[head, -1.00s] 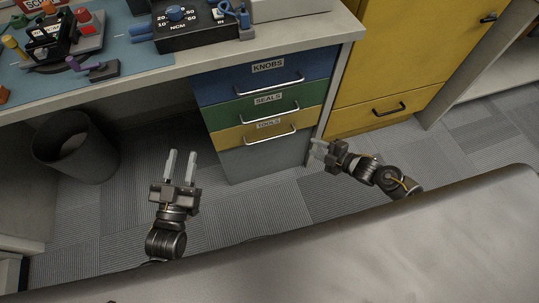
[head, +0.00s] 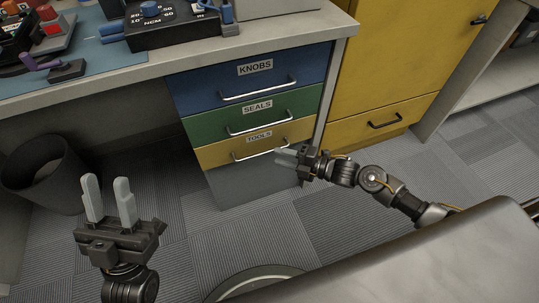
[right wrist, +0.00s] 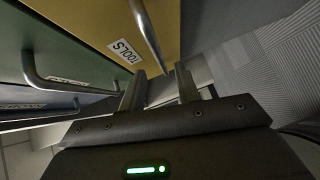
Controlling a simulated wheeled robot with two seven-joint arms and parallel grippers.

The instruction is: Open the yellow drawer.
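The yellow drawer (head: 220,156), labelled TOOLS, is the third front down in the desk's drawer stack and looks shut. Its silver handle (head: 262,151) runs across the front. In the right wrist view the yellow front (right wrist: 105,15) and the handle (right wrist: 147,32) show close ahead. My right gripper (head: 285,156) is beside the handle's right end. Its two fingers stand apart in the right wrist view (right wrist: 161,72), with the handle's end near their tips; I cannot tell whether they touch. My left gripper (head: 107,186) is open and empty at the lower left, away from the drawers.
The blue KNOBS drawer (head: 210,91) and green SEALS drawer (head: 210,126) are above, both with silver handles. A yellow cabinet (head: 405,60) with a black-handled lower drawer stands to the right. A dark bin (head: 45,172) is at the left. Carpet in front is clear.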

